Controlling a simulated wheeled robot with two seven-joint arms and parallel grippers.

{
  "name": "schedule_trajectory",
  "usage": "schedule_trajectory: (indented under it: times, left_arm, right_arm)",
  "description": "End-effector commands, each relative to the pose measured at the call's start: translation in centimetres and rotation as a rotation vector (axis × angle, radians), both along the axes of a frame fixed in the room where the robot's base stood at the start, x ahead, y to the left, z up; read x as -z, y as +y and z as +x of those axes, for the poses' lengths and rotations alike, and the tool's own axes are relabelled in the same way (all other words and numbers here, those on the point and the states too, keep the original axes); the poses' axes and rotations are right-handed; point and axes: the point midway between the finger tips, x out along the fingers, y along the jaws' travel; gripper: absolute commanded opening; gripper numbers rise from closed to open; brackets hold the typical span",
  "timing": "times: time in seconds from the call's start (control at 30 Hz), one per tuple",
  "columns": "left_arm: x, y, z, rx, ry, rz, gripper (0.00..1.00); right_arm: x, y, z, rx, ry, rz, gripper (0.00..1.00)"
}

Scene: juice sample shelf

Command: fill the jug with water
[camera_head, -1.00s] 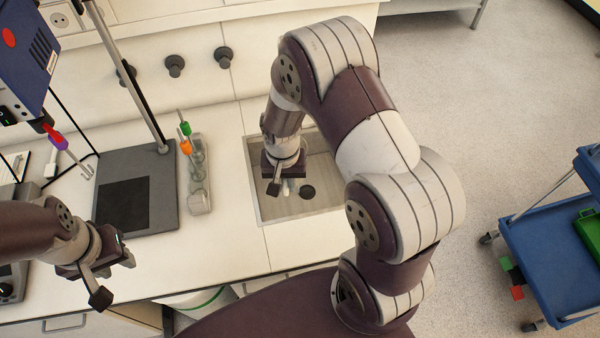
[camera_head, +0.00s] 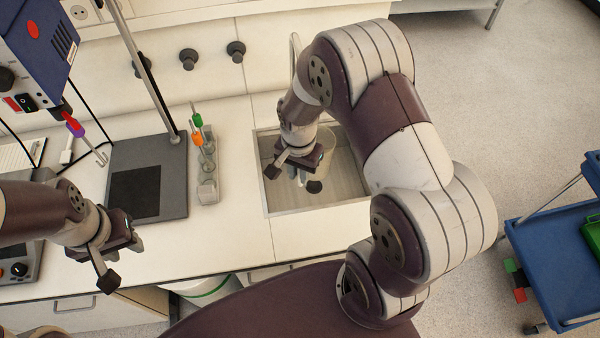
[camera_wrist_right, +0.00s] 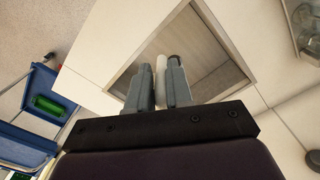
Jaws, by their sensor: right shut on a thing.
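My right gripper (camera_head: 301,177) is over the sink (camera_head: 352,190), pointing down. In the right wrist view its two grey fingers (camera_wrist_right: 158,88) are shut on a narrow white part, which looks like the jug's handle (camera_wrist_right: 160,70). A pale, see-through jug (camera_head: 327,143) shows in the head view beside the gripper, partly hidden by my right arm. Whether it holds water cannot be told. A thin upright tap pipe (camera_head: 294,55) stands behind the sink. My left gripper (camera_head: 125,248) is over the counter's front left; its finger gap is not clear.
A rack (camera_head: 207,188) with orange- and green-topped items stands left of the sink. Left of it is a grey stand base (camera_head: 150,205) with a tall post. A blue cart (camera_head: 560,270) stands on the floor at right. The counter front is clear.

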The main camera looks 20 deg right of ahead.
Motion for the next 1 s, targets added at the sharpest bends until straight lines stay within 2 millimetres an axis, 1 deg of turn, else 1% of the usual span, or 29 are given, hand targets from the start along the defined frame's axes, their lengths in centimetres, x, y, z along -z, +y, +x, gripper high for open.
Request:
schedule_trajectory:
  times: [0.2, 0.27, 0.37, 0.6, 0.7, 0.8, 1.0]
  left_arm:
    - [0.0, 0.0, 0.0, 0.0, 0.0, 0.0, 0.39]
    - [0.1, 0.0, 0.0, 0.0, 0.0, 0.0, 0.39]
    - [0.5, 0.0, 0.0, 0.0, 0.0, 0.0, 0.39]
    - [1.2, 0.0, 0.0, 0.0, 0.0, 0.0, 0.39]
    - [1.4, 0.0, 0.0, 0.0, 0.0, 0.0, 0.39]
    - [1.4, 0.0, 0.0, 0.0, 0.0, 0.0, 0.39]
    - [1.3, 0.0, 0.0, 0.0, 0.0, 0.0, 0.39]
  right_arm:
    - [0.0, 0.0, 0.0, 0.0, 0.0, 0.0, 0.0]
    - [0.1, -0.1, 0.4, 0.0, 0.0, 0.0, 0.0]
    - [0.2, -0.4, 2.3, 0.0, -0.001, 0.0, 0.0]
    - [0.2, -1.3, 7.4, 0.0, -0.001, 0.0, 0.0]
    - [0.1, -1.6, 8.8, -0.001, -0.001, 0.0, 0.0]
    - [0.0, -1.7, 9.2, -0.001, 0.0, 0.0, 0.0]
    - [0.0, -1.7, 9.2, -0.001, 0.0, 0.0, 0.0]
